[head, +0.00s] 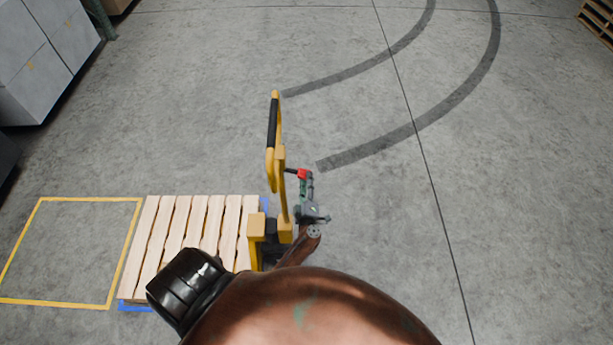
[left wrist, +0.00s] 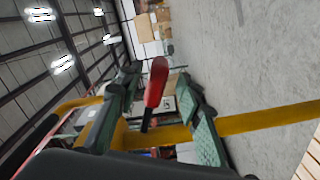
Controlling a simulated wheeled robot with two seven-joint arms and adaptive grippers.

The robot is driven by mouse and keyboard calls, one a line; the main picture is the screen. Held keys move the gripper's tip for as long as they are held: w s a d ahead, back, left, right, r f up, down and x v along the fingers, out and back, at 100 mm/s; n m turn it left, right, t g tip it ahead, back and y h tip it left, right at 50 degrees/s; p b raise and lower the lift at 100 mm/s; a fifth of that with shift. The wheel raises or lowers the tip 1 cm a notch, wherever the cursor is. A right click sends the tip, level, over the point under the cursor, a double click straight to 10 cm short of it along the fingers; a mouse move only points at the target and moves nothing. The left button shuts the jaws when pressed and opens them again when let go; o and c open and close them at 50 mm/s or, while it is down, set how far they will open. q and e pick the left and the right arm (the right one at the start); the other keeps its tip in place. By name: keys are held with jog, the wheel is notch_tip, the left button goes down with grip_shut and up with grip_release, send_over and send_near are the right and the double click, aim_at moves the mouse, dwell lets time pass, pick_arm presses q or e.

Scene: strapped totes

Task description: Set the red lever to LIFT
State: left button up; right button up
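The red lever (head: 302,173) sticks out on the right side of the yellow pallet jack handle (head: 281,185). In the left wrist view the lever (left wrist: 156,82) has a red grip on a dark stem and stands between the two green-padded fingers. My left gripper (head: 306,183) is at the lever, just right of the handle post. In the left wrist view its fingers (left wrist: 159,87) are apart, with gaps visible on both sides of the lever. The lever's markings, including LIFT, cannot be read. My right gripper is not in view.
A wooden pallet (head: 190,232) lies on the jack's left side, beside a floor area outlined in yellow (head: 127,237). Grey boxes (head: 40,60) stand at the upper left. The floor to the right is clear, with dark curved tracks (head: 400,137).

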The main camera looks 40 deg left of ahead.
pick_arm(q)
jog(key=shift+v, duration=2.2)
jog(key=shift+f, duration=0.1)
